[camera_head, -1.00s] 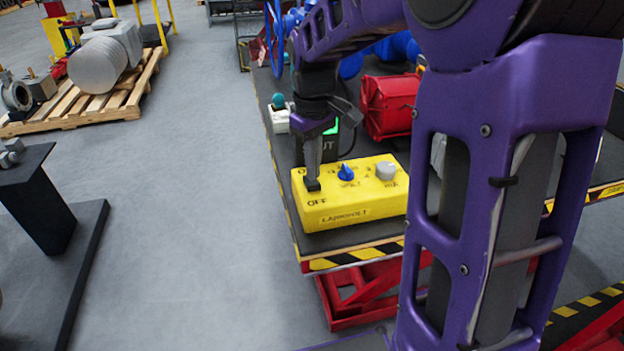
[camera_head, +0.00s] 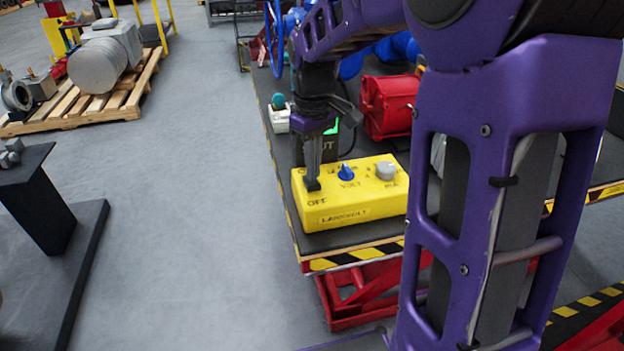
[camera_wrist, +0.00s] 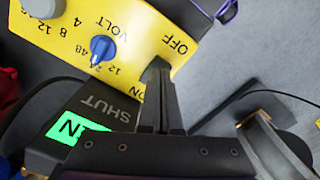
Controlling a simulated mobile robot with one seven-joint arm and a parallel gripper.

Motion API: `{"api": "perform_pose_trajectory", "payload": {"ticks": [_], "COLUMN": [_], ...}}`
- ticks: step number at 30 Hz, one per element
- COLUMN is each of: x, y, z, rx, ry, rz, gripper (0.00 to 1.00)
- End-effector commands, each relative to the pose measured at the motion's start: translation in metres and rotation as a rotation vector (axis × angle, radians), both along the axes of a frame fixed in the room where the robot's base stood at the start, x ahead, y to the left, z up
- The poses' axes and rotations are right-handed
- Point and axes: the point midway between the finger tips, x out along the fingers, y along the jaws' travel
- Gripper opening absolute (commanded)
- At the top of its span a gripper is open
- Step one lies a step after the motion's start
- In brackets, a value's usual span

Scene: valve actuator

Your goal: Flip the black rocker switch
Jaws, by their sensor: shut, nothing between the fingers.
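The yellow control box (camera_head: 350,207) sits on the dark top of the lift table. It carries a blue knob (camera_head: 346,173), a grey knob (camera_head: 386,170) and OFF lettering at its left front. My gripper (camera_head: 313,184) is shut and points down at the left end of the box, just behind the OFF lettering. In the wrist view my gripper (camera_wrist: 157,68) lies between the ON and OFF lettering on the yellow box (camera_wrist: 130,18).
A display (camera_wrist: 78,130) reading SHUT with a green lit panel stands behind the box. A red cylinder (camera_head: 388,106) and a white box with a teal button (camera_head: 279,112) are also on the table. A pallet (camera_head: 85,100) stands on the floor at left.

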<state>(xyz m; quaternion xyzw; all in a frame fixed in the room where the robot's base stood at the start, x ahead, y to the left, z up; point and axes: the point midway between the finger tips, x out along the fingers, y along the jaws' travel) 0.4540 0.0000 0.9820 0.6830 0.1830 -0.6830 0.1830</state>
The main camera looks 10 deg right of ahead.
Motion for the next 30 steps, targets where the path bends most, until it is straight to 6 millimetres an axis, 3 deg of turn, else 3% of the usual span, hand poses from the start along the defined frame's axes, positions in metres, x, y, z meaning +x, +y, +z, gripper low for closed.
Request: {"api": "perform_pose_trajectory", "payload": {"ticks": [30], "x": [0.000], "y": [0.000], "z": [-0.015], "rx": [0.000], "ry": [0.001], "rz": [0.000], "gripper": [0.00]}}
